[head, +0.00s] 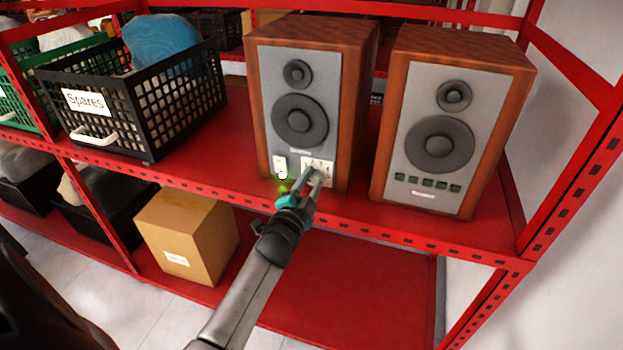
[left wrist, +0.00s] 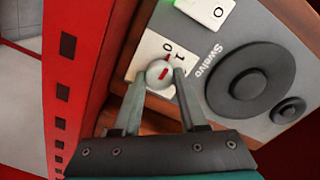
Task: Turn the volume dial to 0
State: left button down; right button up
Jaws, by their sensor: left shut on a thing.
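The left speaker (head: 290,110) is wood-sided with a grey front and two dark cones, and stands on the red shelf. Its volume dial (left wrist: 158,73) is a small pale round knob with a red mark, on a white plate (left wrist: 150,52); digits 0 and 1 show beside it in the left wrist view. My left gripper (head: 311,180) is at the lower right of the speaker front, shut on the dial with one finger on each side. In the head view the fingers hide the dial. I cannot tell exactly which digit the mark meets. My right gripper is not in view.
A white switch plate (head: 280,166) is just left of the dial plate. A second speaker (head: 455,120) stands to the right. A black basket labelled Spares (head: 140,110) is on the left. A cardboard box (head: 187,235) sits on the lower shelf.

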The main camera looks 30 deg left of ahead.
pick_arm(q)
jog(key=shift+n+p, duration=0.4)
jog(key=shift+n, duration=0.7)
jog(key=shift+c, duration=2.2)
grip_release()
jog(key=p+v, duration=0.2)
jog(key=v, duration=1.3)
jog(key=shift+s, duration=0.15)
